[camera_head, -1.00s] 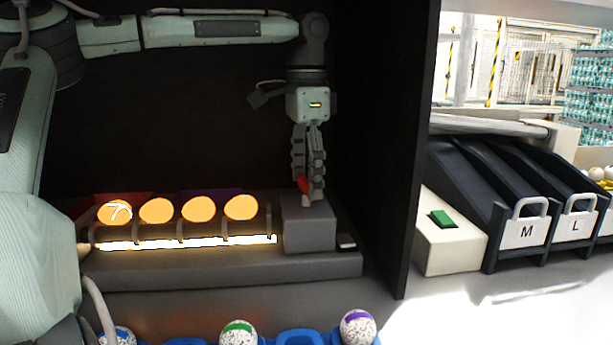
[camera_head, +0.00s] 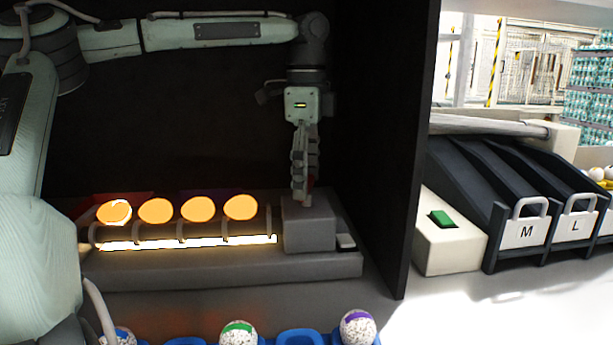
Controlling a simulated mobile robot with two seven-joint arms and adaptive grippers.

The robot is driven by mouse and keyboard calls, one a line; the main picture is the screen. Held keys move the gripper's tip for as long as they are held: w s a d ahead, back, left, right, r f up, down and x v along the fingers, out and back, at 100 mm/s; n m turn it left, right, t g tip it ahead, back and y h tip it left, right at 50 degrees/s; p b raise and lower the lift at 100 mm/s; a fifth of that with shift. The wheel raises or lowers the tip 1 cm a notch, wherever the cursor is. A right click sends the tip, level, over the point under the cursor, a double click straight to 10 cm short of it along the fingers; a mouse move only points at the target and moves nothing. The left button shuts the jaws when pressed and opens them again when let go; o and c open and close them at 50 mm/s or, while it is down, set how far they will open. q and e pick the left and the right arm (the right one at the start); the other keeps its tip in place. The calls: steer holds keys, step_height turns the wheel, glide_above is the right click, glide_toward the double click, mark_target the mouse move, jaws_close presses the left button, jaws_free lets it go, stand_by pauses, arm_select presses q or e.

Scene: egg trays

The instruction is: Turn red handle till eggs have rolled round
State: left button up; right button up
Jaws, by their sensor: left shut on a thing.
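My left gripper (camera_head: 304,196) points down over the grey block at the right end of the candling stand (camera_head: 220,270). Several eggs (camera_head: 198,209) glow orange in a row on the stand, above a bright light strip (camera_head: 188,243). The leftmost egg (camera_head: 115,212) carries a brighter mark near its upper edge. My right gripper is not in view.
Dark booth walls enclose the stand, the right one (camera_head: 392,150) close to my gripper. Speckled eggs with coloured bands sit in a blue tray (camera_head: 300,338) in front. A green button box (camera_head: 450,240) and chutes marked M and L stand right.

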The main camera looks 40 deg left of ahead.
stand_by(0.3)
arm_select(q)
steer(key=o, duration=1.2)
steer(key=shift+c, duration=0.2)
step_height(320, 180, up, 12)
